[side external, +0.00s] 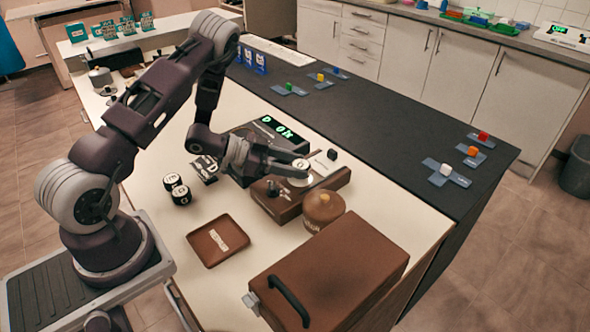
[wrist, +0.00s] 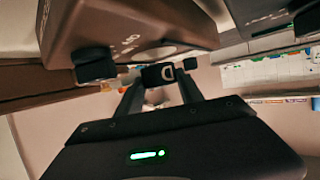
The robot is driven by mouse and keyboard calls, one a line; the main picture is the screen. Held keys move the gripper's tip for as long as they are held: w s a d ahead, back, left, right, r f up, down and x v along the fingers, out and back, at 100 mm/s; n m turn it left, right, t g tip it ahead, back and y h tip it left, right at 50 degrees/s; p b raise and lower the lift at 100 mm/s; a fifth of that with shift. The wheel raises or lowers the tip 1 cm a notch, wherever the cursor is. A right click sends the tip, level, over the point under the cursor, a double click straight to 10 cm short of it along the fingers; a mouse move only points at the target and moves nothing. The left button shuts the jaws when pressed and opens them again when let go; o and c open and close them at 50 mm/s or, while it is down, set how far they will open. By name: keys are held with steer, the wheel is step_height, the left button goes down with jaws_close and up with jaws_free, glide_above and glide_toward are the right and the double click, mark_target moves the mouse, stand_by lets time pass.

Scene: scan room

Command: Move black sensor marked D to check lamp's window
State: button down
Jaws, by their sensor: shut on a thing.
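My gripper (side external: 297,163) reaches out low over the brown check lamp box (side external: 340,181). In the wrist view my gripper (wrist: 160,80) is shut on a small black sensor (wrist: 154,77) with a pale D on it. A pale round spot, seemingly the lamp's window (side external: 299,181), lies just below the fingers in the side view. In the wrist view the brown box (wrist: 85,30) is close to the held sensor, with a round ring (wrist: 158,52) near it. I cannot tell whether the sensor touches it. The sensor is mostly hidden in the side view.
Two black round pieces with white tops (side external: 175,189) stand left of the lamp. A brown tray (side external: 205,255), a brown jar (side external: 323,210) and a large brown case (side external: 345,265) stand nearer. A green-lit display (side external: 280,127) is behind. The dark counter (side external: 390,140) has free room.

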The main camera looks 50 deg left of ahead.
steer(key=shift+f, duration=0.7)
steer(key=shift+f, duration=0.1)
steer(key=c, duration=0.7)
jaws_free()
steer(key=shift+c, duration=0.2)
